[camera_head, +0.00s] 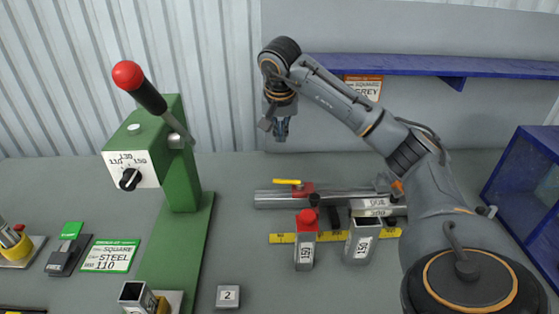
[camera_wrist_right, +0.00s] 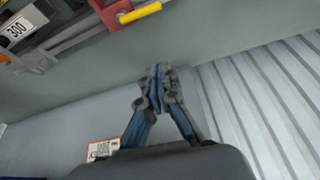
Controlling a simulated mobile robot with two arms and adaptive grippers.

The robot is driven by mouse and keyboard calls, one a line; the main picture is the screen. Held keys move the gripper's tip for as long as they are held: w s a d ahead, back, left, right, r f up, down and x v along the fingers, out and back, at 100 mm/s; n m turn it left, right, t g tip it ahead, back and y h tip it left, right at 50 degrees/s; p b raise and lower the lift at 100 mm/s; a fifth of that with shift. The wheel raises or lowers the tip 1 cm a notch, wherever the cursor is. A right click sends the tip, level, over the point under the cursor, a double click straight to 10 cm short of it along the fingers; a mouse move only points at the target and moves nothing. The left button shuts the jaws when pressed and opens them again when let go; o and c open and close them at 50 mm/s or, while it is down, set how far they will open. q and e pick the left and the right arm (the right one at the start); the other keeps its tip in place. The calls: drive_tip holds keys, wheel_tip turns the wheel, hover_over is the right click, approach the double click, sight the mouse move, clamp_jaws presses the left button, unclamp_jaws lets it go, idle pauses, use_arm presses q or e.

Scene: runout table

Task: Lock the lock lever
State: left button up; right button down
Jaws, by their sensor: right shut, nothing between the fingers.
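A small yellow lever (camera_head: 287,181) sits on a red block (camera_head: 303,189) on the metal rail (camera_head: 272,199) in the middle of the table. It looks like the lock lever, and it lies about level, pointing left in the head view. In the right wrist view the yellow lever (camera_wrist_right: 140,13) and red block (camera_wrist_right: 115,12) show at the top edge. My right gripper (camera_head: 282,138) is shut and empty, hanging fingers down above and behind the rail, apart from the lever. Its closed fingertips show in the wrist view (camera_wrist_right: 158,76). My left gripper is out of view.
A green machine (camera_head: 183,170) with a black lever and red ball (camera_head: 127,75) stands left. A plate marked 300 (camera_head: 377,211) lies on the rail's right part. A blue shelf (camera_head: 430,67) is behind.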

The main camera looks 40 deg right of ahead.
drive_tip(key=p, duration=0.2)
hover_over(287, 183)
drive_tip(key=w+d, duration=0.2)
drive_tip(key=w, duration=0.2)
wheel_tip(287, 183, down, 9)
drive_tip(key=shift+s+a+f+p, duration=0.5)
drive_tip(key=shift+a+f+p, duration=0.1)
drive_tip(key=shift+a+f, duration=0.25)
drive_tip(key=shift+s+a+f, duration=0.25)
drive_tip(key=shift+s+f, duration=0.05)
drive_tip(key=shift+s, duration=0.05)
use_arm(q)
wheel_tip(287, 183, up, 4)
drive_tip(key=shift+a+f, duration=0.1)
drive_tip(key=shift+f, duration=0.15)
use_arm(e)
drive_tip(key=shift+f, duration=0.15)
